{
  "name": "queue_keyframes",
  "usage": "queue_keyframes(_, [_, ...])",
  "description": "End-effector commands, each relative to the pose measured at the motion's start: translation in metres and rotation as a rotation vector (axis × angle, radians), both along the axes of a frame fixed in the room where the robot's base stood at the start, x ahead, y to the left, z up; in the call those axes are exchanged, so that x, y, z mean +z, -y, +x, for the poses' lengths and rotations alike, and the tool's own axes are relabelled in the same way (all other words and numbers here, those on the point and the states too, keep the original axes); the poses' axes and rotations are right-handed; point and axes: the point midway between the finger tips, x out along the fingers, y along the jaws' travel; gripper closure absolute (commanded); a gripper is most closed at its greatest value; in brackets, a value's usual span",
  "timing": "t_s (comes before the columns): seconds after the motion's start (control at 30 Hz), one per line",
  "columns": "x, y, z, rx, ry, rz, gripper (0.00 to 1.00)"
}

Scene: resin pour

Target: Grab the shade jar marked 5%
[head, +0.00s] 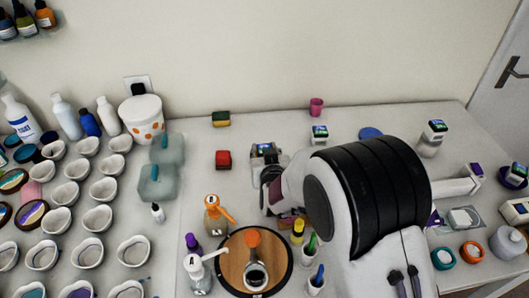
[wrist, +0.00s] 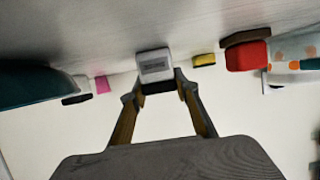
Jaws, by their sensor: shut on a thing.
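My gripper (wrist: 158,88) is shut on a small white jar (wrist: 155,66) with a dark grey label, its fingers at the jar's sides. The wrist view is upside down, with the table at the top. In the head view my gripper (head: 266,165) is near the middle of the table, with the jar (head: 264,150) at its far end. The label is too small to read, so I cannot tell whether it says 5%. A similar jar (head: 319,133) with a dark, coloured label stands to the right, near the wall.
A red block (head: 223,158) and a green-yellow sponge (head: 221,119) lie left of my gripper. Bottles and a round wooden board (head: 229,265) are in front. Several white cups fill the left side.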

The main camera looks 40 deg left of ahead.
Motion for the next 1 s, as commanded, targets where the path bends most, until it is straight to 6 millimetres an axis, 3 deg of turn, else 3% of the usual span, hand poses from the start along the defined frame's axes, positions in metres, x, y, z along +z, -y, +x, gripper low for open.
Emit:
queue_keyframes(0.27, [0.012, 0.0, 0.0, 0.0, 0.001, 0.003, 0.93])
queue_keyframes(1.0, [0.096, 0.0, 0.0, -0.001, 0.002, 0.003, 0.93])
